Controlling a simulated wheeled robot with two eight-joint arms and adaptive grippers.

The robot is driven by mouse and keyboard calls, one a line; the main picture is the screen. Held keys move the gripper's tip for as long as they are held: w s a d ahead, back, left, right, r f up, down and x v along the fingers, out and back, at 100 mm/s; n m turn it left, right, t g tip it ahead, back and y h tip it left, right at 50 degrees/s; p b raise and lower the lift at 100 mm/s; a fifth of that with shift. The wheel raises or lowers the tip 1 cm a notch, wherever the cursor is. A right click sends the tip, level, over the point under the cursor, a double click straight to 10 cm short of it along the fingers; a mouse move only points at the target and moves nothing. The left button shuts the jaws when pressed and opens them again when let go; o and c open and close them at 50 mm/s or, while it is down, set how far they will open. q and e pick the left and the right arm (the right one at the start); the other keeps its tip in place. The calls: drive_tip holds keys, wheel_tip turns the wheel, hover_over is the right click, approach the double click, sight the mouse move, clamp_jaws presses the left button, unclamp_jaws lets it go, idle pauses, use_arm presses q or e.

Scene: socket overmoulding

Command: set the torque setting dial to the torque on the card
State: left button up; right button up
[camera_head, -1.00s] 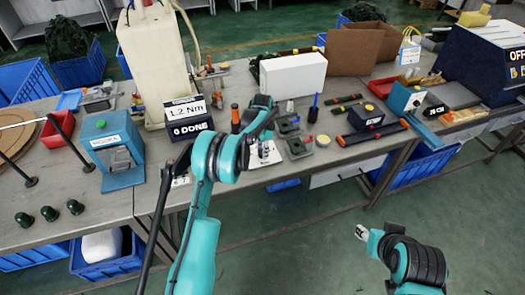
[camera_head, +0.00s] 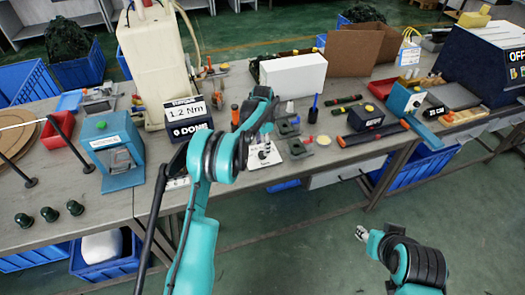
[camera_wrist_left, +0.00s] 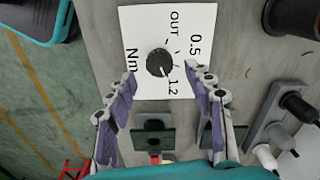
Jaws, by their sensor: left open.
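The torque card (camera_head: 186,112) reads 1.2 Nm and stands on top of a dark box in the head view. The torque setting dial (camera_wrist_left: 159,62) is a round black knob on a white plate (camera_wrist_left: 143,20) marked OUT, 0.5, 1.2 and Nm. I cannot tell exactly which mark its pointer faces. The white plate also lies at the bench front in the head view (camera_head: 268,158). My left gripper (camera_wrist_left: 161,74) is open, its purple fingers apart on either side of the knob's near side. My right gripper (camera_head: 361,233) hangs over the floor in front of the bench; its finger gap is unclear.
Dark and white pegs in a grey holder (camera_wrist_left: 270,140) are right of the fingers in the wrist view. A blue vice-like device (camera_head: 118,150) stands left; a white box (camera_head: 293,75) stands behind.

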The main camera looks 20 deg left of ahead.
sight(262, 154)
use_arm(q)
wheel_tip(262, 154, up, 8)
idle(0.4)
drive_tip(key=shift+r, duration=0.1)
drive_tip(key=s+d+r+n+t, duration=0.2)
drive_tip(key=s+r+n+t, duration=0.15)
drive_tip(key=s+r, duration=1.15)
drive_tip(key=s+f+n+t, duration=0.2)
drive_tip(key=s+f, duration=0.1)
drive_tip(key=s, duration=0.8)
drive_tip(key=s+d+f+n+t, duration=0.1)
drive_tip(key=s+f+n, duration=0.2)
drive_tip(key=s, duration=0.8)
drive_tip(key=shift+f+n+t, duration=0.25)
drive_tip(key=shift+n+t, duration=0.1)
